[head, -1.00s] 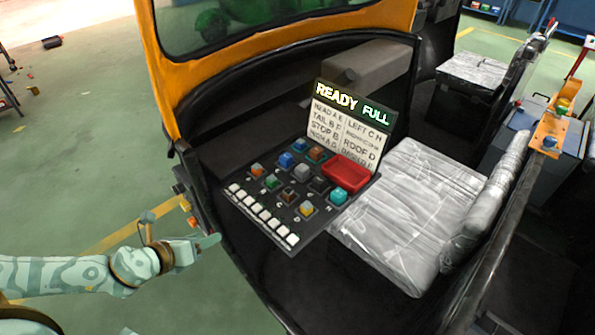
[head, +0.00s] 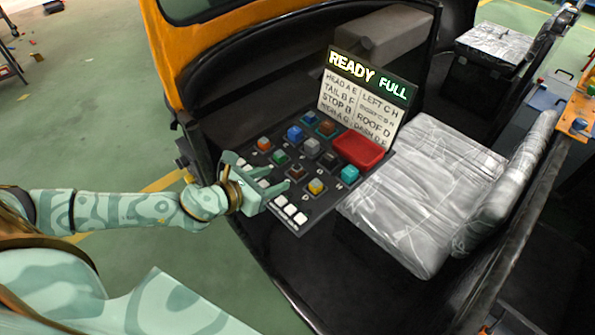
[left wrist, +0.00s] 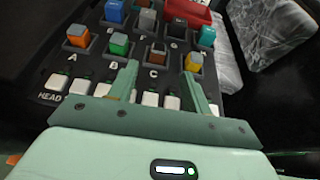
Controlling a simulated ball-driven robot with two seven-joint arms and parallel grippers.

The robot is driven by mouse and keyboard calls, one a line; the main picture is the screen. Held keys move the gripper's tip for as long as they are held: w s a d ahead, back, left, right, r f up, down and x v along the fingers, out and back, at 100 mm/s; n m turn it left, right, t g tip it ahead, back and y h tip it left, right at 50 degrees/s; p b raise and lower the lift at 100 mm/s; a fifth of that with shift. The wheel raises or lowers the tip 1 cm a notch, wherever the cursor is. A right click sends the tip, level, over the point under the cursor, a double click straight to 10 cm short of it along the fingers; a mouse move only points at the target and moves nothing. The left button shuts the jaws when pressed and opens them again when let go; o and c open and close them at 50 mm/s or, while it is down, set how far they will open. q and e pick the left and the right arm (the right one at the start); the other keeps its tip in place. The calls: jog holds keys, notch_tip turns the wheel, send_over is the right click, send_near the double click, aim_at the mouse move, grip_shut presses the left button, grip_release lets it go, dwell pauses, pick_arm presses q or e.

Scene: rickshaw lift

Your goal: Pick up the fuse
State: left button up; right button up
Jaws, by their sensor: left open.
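Several coloured fuse-like blocks stand in sockets on a dark panel (head: 265,218); the pictures do not tell which one is meant. They include an orange one (head: 263,143), a green one (head: 280,157), a brown one (head: 297,171) and a yellow one (head: 316,186). My left gripper (head: 262,174) is open and empty over the panel's near edge, by the white keys. In the left wrist view, its fingers (left wrist: 160,70) point toward the brown block (left wrist: 157,52) above the letter C, short of it. The right gripper is out of view.
Blue (head: 295,132), grey (head: 312,146) and teal (head: 349,174) blocks stand close together. A wrapped seat (head: 425,190) lies to the right.

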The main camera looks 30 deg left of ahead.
aim_at(293, 170)
pick_arm(q)
jog(key=b+x, duration=0.1)
jog(key=x, duration=0.7)
jog(key=shift+a+r, duration=0.1)
jog(key=shift+a, duration=0.05)
jog(key=shift+s, duration=0.1)
jog(key=c, duration=1.1)
